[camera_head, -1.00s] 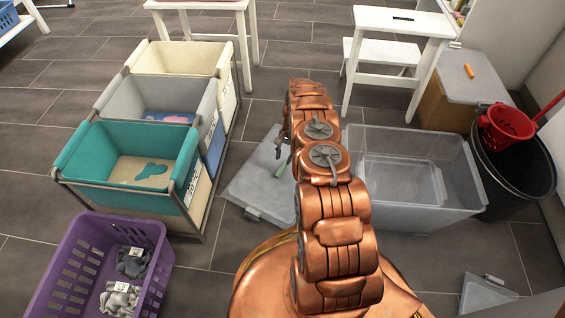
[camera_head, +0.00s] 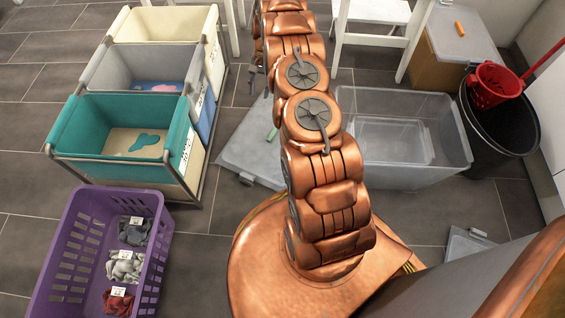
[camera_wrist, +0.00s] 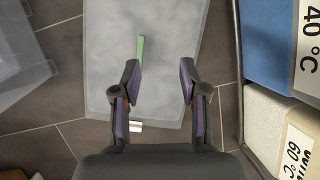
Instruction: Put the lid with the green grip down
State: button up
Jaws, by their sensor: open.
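A translucent grey lid (camera_head: 245,152) with a green grip (camera_head: 271,134) lies on the floor between the hampers and the clear crate. My arm hides part of it. In the wrist view the lid (camera_wrist: 172,30) is below my gripper (camera_wrist: 160,68), with the green grip (camera_wrist: 140,47) just beyond the left fingertip. My gripper is open, with nothing between its fingers. In the head view my gripper (camera_head: 258,82) is mostly hidden behind my arm, past the lid's far side.
A teal, grey and cream hamper row (camera_head: 72,160) stands left of the lid, with a purple basket (camera_head: 70,245) in front. A clear crate (camera_head: 440,165) and a black bin (camera_head: 520,140) stand right. Another lid (camera_head: 462,246) lies at lower right. White stools stand behind.

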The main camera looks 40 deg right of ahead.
jog(key=s+a+r+n+h, duration=0.1)
jog(key=s+a+r+n, duration=0.1)
jog(key=s+a+r, duration=0.5)
jog(key=s+a+r+n, duration=0.2)
jog(key=s+a+r, duration=0.15)
jog(key=r, duration=0.55)
jog(key=s+a+r+n+h, duration=0.1)
jog(key=s+a+r+n, duration=0.1)
jog(key=s+a+r, duration=0.35)
jog(key=s+a+r+n, duration=0.1)
jog(key=s+a+r, duration=0.1)
jog(key=s, duration=0.6)
jog(key=s+a+r+n+h, duration=0.1)
jog(key=s+a+r+n, duration=0.1)
jog(key=s, duration=0.7)
jog(key=s+a+r+n+g+h, duration=0.1)
jog(key=s+r, duration=0.3)
jog(key=s, duration=0.5)
jog(key=shift+s+a+n, duration=0.25)
jog(key=shift+a+n, duration=0.05)
jog(key=shift+a, duration=0.15)
notch_tip(320, 180, up, 41)
jog(key=t+p, duration=0.1)
jog(key=p, duration=3.7)
jog(key=shift+w+f+t+p, duration=0.2)
jog(key=shift+w+t+p, duration=0.1)
jog(key=shift+w, duration=0.05)
